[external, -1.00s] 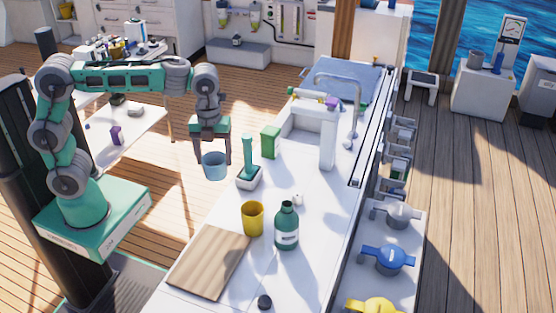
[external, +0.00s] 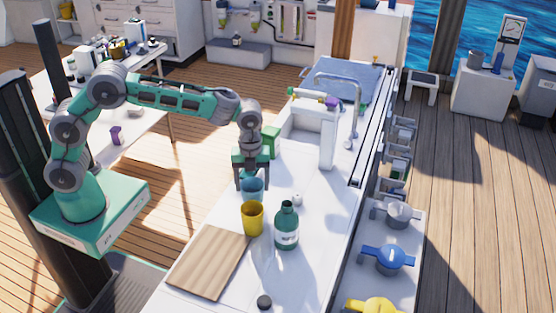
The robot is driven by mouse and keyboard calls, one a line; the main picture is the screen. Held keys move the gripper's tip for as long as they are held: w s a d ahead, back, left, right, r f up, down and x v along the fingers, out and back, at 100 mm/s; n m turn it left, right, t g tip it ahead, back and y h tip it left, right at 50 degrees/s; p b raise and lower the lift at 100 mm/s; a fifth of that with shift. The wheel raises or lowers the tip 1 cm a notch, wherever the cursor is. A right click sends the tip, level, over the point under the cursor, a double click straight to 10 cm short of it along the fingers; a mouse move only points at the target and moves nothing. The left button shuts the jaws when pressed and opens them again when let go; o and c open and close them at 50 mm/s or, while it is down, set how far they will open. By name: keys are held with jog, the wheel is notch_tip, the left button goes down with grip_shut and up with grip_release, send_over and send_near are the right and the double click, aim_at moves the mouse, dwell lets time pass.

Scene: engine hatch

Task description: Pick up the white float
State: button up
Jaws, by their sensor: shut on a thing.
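A small white round thing (external: 298,199), which looks like the white float, sits on the white counter just behind the green bottle (external: 287,227). My gripper (external: 252,184) points down over the counter, to the left of the white thing and apart from it. It is shut on a light blue cup (external: 252,190). The cup shows just behind the yellow cup (external: 252,218); I cannot tell whether it touches the counter. The green brush and its white holder are hidden behind my gripper.
A green box (external: 271,141) stands behind my gripper, near the sink and tap (external: 352,110). A wooden board (external: 209,262) and a dark round cap (external: 264,302) lie at the front. The counter (external: 330,215) right of the bottle is clear.

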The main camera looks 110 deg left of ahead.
jog(key=shift+w+a+f, duration=0.15)
jog(key=shift+w+f, duration=0.1)
jog(key=shift+f, duration=0.05)
jog(key=shift+w+f, duration=0.1)
jog(key=shift+f, duration=1.55)
jog(key=shift+f, duration=0.1)
jog(key=shift+f, duration=0.15)
jog(key=o, duration=1.4)
jog(key=shift+o, duration=0.2)
